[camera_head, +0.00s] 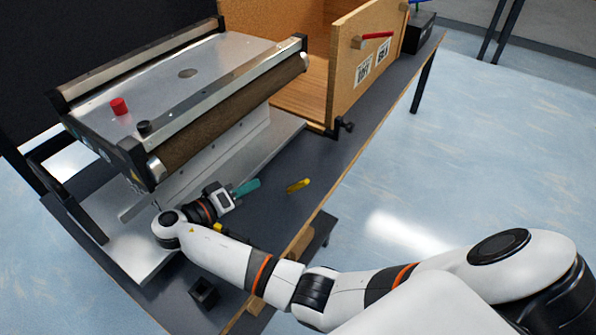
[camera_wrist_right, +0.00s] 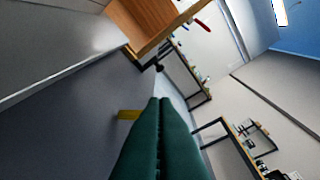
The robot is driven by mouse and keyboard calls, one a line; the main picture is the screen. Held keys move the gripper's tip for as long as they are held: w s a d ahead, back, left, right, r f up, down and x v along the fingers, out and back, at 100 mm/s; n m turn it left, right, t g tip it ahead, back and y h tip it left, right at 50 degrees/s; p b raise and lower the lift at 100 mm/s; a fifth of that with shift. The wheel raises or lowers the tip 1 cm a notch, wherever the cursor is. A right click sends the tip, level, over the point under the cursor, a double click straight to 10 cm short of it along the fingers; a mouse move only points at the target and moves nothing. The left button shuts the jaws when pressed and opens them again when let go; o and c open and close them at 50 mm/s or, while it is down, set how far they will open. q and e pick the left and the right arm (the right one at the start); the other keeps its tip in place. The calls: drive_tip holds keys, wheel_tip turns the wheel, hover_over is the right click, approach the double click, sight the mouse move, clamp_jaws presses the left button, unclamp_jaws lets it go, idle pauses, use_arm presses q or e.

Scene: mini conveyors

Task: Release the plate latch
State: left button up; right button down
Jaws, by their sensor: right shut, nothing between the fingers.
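A small conveyor (camera_head: 185,75) with a metal top plate stands on the dark table. A red knob (camera_head: 119,106) and a black knob (camera_head: 144,127) sit on its near left end. I cannot tell which part is the plate latch. My right gripper (camera_head: 250,186) has teal fingers and reaches low along the conveyor's front side. It is shut and empty, and its fingers fill the lower middle of the right wrist view (camera_wrist_right: 160,135). A small yellow piece (camera_head: 298,185) is on the table past the fingertips, apart from them. It also shows in the right wrist view (camera_wrist_right: 128,114). My left gripper is out of view.
A wooden box (camera_head: 345,70) with a red handle (camera_head: 377,36) stands behind the conveyor to the right. A black clamp-like part (camera_head: 345,125) is at its near corner. A black holder (camera_head: 204,292) is near the table's front. Bare table (camera_head: 320,160) lies right of the fingers.

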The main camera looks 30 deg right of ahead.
drive_tip(key=x, duration=0.2)
hover_over(297, 186)
drive_tip(key=w+a, duration=0.3)
drive_tip(key=f, duration=0.1)
drive_tip(key=shift+s+d+f, duration=0.2)
drive_tip(key=shift+s+f, duration=0.25)
drive_tip(key=shift+s+d+f, duration=0.15)
drive_tip(key=shift+s+f, duration=0.3)
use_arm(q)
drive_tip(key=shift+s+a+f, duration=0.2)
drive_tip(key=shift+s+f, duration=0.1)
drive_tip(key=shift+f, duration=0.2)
use_arm(e)
drive_tip(key=shift+s+d+f, duration=0.2)
drive_tip(key=shift+s+f, duration=0.2)
drive_tip(key=shift+s, duration=0.05)
